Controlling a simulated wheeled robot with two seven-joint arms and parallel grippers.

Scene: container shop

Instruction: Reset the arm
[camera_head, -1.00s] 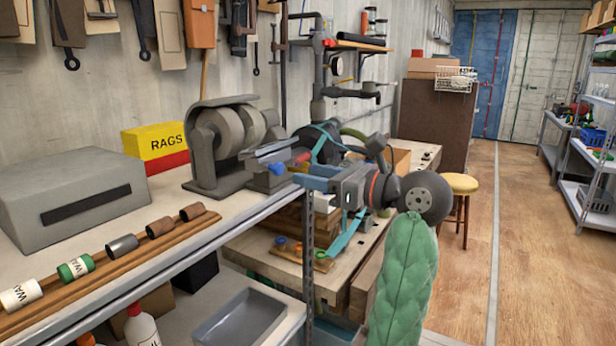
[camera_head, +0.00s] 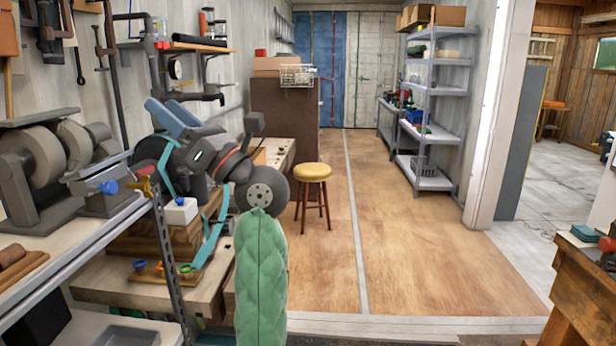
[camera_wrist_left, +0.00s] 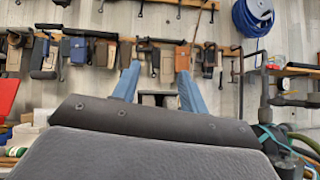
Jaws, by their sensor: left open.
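My left gripper (camera_head: 178,112) is raised over the workbench in the head view, with its blue fingers pointing up and to the left. The left wrist view shows its two fingers (camera_wrist_left: 158,82) spread apart with nothing between them. My left arm in its green padded sleeve rises from the bottom of the head view. My right gripper is in neither view.
A bench grinder (camera_head: 40,160) stands on the shelf at left. A white block (camera_head: 180,211) sits below the gripper. A yellow stool (camera_head: 312,173) stands on the open wooden floor. Metal shelving (camera_head: 437,110) is further back. Tools hang on the wall (camera_wrist_left: 225,95).

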